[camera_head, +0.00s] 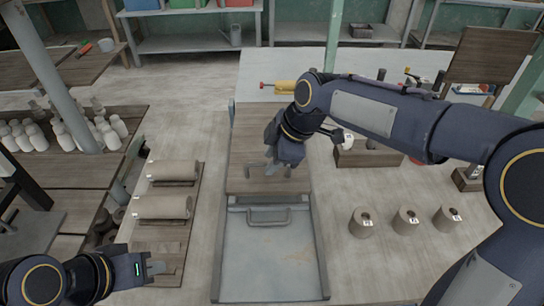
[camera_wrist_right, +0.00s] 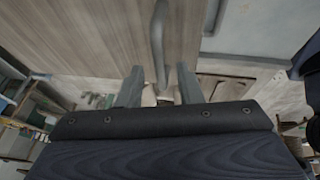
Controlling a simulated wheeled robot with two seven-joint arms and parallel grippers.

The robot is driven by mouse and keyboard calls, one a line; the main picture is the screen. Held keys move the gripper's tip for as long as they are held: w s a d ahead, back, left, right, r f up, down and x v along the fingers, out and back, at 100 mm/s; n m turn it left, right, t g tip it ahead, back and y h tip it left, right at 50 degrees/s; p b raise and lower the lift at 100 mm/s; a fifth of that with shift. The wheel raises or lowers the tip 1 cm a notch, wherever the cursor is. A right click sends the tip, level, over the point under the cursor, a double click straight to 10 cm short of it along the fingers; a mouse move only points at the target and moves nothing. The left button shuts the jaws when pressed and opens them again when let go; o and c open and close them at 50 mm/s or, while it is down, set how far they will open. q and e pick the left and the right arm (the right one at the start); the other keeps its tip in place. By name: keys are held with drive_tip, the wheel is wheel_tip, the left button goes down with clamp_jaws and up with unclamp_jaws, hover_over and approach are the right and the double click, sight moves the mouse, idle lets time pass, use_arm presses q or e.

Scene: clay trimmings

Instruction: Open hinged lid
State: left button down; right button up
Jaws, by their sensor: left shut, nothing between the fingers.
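A wooden panel (camera_head: 247,130) with a pale metal bar handle (camera_head: 290,172) lies in the middle of the bench. A grey metal panel (camera_head: 270,260) with its own bar handle (camera_head: 268,217) adjoins its near edge. I cannot tell where any hinge is. My right gripper (camera_head: 270,168) is over the near part of the wooden panel. In the right wrist view its fingers (camera_wrist_right: 160,88) are spread, with a metal handle (camera_wrist_right: 159,40) running between and beyond the tips; contact is unclear. My left gripper (camera_head: 158,268) is shut and empty at lower left.
Two clay rolls (camera_head: 160,207) lie on a board left of the panels. Several tagged grey cylinders (camera_head: 406,220) stand to the right, with open bench around them. A wooden box (camera_head: 365,155) stands behind them. White bottles (camera_head: 110,122) crowd the left table.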

drive_tip(key=shift+f, duration=0.1)
clamp_jaws()
idle(0.3)
